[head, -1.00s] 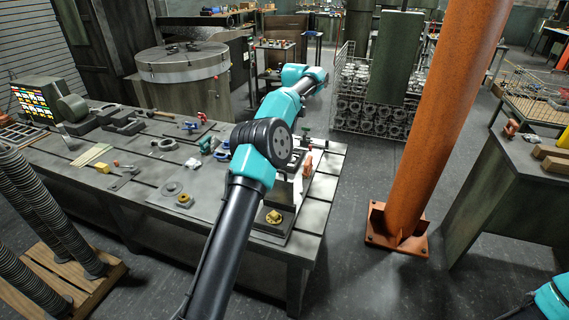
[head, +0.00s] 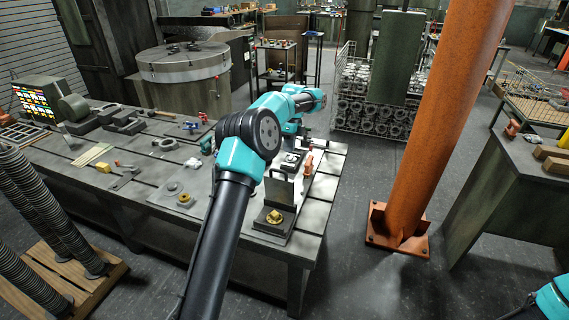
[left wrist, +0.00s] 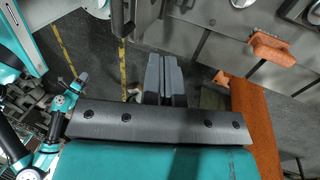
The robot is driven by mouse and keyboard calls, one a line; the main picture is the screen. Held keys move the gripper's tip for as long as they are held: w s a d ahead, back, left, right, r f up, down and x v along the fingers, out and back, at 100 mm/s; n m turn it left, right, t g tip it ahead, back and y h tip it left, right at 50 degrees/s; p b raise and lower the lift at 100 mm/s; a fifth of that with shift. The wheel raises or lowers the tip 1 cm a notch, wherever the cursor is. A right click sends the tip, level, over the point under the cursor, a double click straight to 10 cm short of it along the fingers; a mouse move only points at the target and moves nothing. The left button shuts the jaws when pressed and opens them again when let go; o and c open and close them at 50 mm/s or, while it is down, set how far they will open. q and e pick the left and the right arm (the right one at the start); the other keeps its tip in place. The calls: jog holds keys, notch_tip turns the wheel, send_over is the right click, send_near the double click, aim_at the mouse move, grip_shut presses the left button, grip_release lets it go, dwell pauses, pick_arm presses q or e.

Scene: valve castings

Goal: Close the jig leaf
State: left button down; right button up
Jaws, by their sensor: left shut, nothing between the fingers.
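The jig (head: 267,226) sits near the front right corner of the steel bench, with a brass casting (head: 275,216) on its base. My left arm passes over the bench just left of and beyond the leaf. My left gripper (left wrist: 165,62) is shut and empty in the left wrist view, above floor beside a bench edge. In the head view its fingers are hidden or too small to make out. My right gripper is out of view; only some of that arm shows at bottom right.
An orange column (head: 430,150) rises right of the bench. A wire crate (head: 345,112) of castings stands behind. Floor between bench and column is clear.

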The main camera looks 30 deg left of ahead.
pick_arm(q)
jog(key=s+f, duration=0.4)
jog(key=shift+s+d, duration=0.4)
jog(key=shift+d, duration=0.1)
dwell(0.3)
